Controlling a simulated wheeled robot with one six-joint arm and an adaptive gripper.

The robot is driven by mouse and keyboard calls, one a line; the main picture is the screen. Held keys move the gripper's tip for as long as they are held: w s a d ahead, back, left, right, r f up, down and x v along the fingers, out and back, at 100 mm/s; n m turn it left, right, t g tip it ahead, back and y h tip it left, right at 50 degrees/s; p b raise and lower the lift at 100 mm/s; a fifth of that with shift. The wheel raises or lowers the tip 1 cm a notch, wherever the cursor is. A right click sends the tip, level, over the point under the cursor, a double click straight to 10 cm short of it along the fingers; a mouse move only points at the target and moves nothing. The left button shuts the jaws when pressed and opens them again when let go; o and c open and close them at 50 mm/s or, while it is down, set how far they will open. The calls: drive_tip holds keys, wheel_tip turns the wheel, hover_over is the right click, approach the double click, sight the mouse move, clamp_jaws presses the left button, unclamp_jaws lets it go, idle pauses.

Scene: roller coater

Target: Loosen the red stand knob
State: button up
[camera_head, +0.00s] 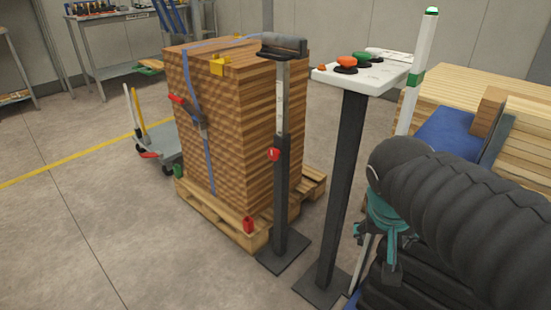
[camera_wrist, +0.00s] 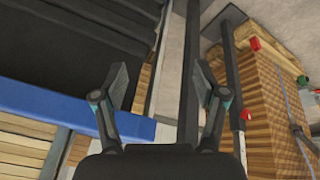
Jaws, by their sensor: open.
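The red stand knob (camera_head: 274,154) is a small round knob on the front of a black stand post (camera_head: 280,205), about halfway up. The post has a flat dark base and a grey roller-like head on top. In the wrist view the knob (camera_wrist: 246,115) shows small at the right, on the side of the post. My gripper (camera_wrist: 162,78) is open and empty, its two fingers spread wide. In the head view it hangs at the right, beyond the control post from the knob and well apart from it.
A white control panel (camera_head: 365,75) with coloured buttons tops a black post (camera_head: 344,180) between my gripper and the stand. Strapped timber (camera_head: 220,120) stands on a pallet behind the knob. A blue-topped machine with planks is at right.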

drive_tip(key=w+a+f+m+h+b, duration=0.2)
drive_tip(key=w+h, duration=0.2)
drive_tip(key=w, duration=0.7)
drive_tip(key=m+t+h+b, duration=0.4)
drive_tip(key=t+h, duration=0.1)
drive_tip(key=t, duration=0.5)
approach(272, 154)
drive_tip(key=p+x, duration=0.2)
drive_tip(key=x, duration=0.6)
drive_tip(key=shift+w+d, duration=0.2)
drive_tip(key=shift+w, duration=0.1)
drive_tip(key=c, duration=1.1)
